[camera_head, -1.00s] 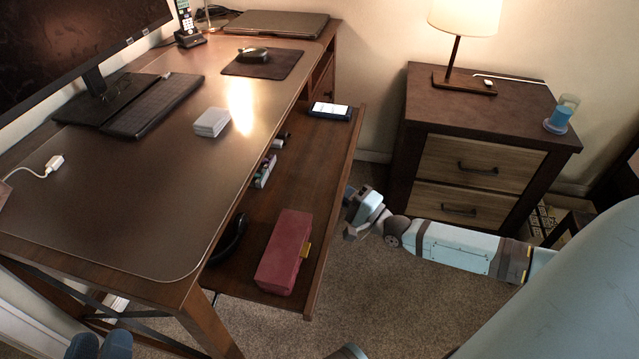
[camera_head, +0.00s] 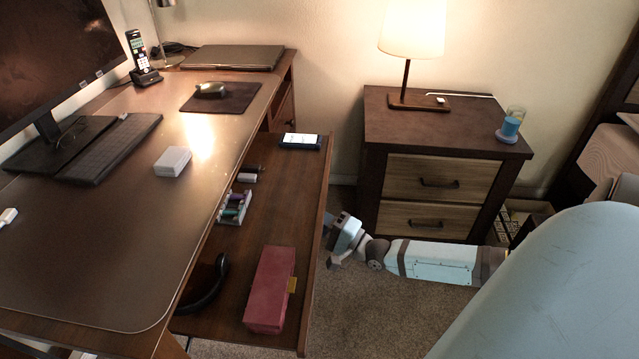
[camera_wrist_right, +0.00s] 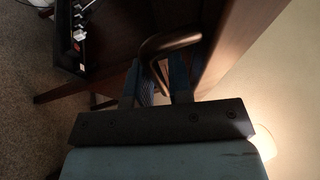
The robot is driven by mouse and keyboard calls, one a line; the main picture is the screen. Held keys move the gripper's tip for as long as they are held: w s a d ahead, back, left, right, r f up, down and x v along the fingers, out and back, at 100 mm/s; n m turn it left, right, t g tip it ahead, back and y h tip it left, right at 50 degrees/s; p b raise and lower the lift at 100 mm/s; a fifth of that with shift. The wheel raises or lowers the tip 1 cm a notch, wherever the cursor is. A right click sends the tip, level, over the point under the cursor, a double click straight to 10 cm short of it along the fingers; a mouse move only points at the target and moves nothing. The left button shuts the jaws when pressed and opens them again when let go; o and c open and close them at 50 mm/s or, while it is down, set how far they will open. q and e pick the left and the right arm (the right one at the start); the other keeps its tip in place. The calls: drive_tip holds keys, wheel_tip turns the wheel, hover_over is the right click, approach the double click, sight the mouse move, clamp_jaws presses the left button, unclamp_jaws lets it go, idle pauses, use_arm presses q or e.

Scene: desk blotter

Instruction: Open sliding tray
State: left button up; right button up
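The sliding tray (camera_head: 228,287) is a dark brown wooden shelf under the desk top. It stands well out from the desk, with its long front edge facing right. My right gripper (camera_head: 331,240) is low beside the outer side of that front edge, near its middle. In the right wrist view, a bent metal handle (camera_wrist_right: 170,42) sits at my blue right fingers (camera_wrist_right: 162,88). One leg of the handle runs down between the fingers, which show a gap. Whether they press on it is unclear. My left gripper is not in view.
The tray carries a red case (camera_head: 269,290), a phone (camera_head: 300,141), a battery holder (camera_head: 234,208) and a dark curved item (camera_head: 207,285). The desk (camera_head: 100,240) is left. A nightstand (camera_head: 440,140) stands right of the tray, with carpet (camera_head: 375,315) between.

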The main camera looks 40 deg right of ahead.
use_arm(q)
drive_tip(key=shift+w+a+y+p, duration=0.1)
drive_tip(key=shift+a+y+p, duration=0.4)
drive_tip(key=shift+p, duration=1.1)
use_arm(e)
drive_tip(key=v, duration=1.4)
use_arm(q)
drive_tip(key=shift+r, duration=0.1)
